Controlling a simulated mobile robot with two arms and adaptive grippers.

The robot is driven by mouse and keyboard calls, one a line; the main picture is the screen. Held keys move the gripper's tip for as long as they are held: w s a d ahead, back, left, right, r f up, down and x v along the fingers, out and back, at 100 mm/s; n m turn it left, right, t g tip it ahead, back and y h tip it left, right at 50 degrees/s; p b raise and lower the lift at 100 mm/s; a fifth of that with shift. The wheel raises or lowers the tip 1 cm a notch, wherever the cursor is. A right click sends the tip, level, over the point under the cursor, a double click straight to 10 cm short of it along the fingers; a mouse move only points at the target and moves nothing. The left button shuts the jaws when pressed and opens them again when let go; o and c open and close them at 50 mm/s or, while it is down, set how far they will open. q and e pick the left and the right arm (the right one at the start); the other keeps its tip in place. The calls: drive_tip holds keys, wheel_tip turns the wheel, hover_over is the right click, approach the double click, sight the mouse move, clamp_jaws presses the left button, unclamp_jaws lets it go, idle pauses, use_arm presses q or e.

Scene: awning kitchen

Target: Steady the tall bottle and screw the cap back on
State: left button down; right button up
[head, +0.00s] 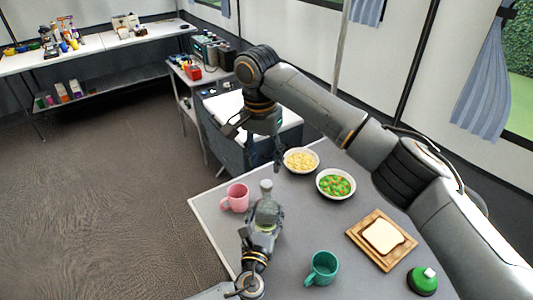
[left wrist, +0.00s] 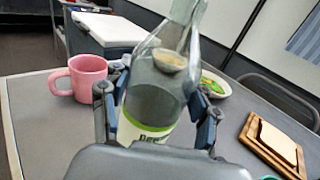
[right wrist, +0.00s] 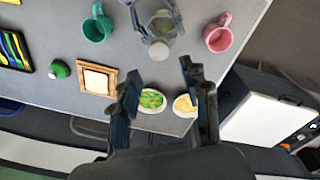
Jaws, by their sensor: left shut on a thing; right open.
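The tall clear bottle (head: 266,189) stands upright on the grey table, with a white and green label (left wrist: 142,130) low on its body. My left gripper (head: 264,217) is shut around the bottle's body; its fingers press both sides in the left wrist view (left wrist: 160,98). The bottle's top shows as a pale grey disc in the right wrist view (right wrist: 158,50); I cannot tell whether this is a cap or the mouth. My right gripper (head: 277,158) is open and empty, above and beyond the bottle in the head view. It also shows in the right wrist view (right wrist: 158,78).
A pink mug (head: 236,198) stands close left of the bottle, a teal mug (head: 322,268) nearer. Bowls of pale food (head: 300,160) and green-orange food (head: 336,184) stand behind. A board with bread (head: 382,238) and a green round object (head: 423,280) are at right.

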sight(267, 183)
drive_tip(key=n, duration=0.6)
drive_tip(key=shift+r, duration=0.25)
drive_tip(key=n, duration=0.6)
drive_tip(key=shift+d+r, duration=0.1)
drive_tip(key=shift+r, duration=0.1)
drive_tip(key=n, duration=0.6)
drive_tip(key=shift+s+r+y, duration=0.15)
drive_tip(key=shift+y, duration=0.15)
drive_tip(key=n, duration=0.7)
drive_tip(key=shift+s+d+r, duration=0.1)
drive_tip(key=shift+r, duration=0.05)
drive_tip(key=shift+f, duration=4.05)
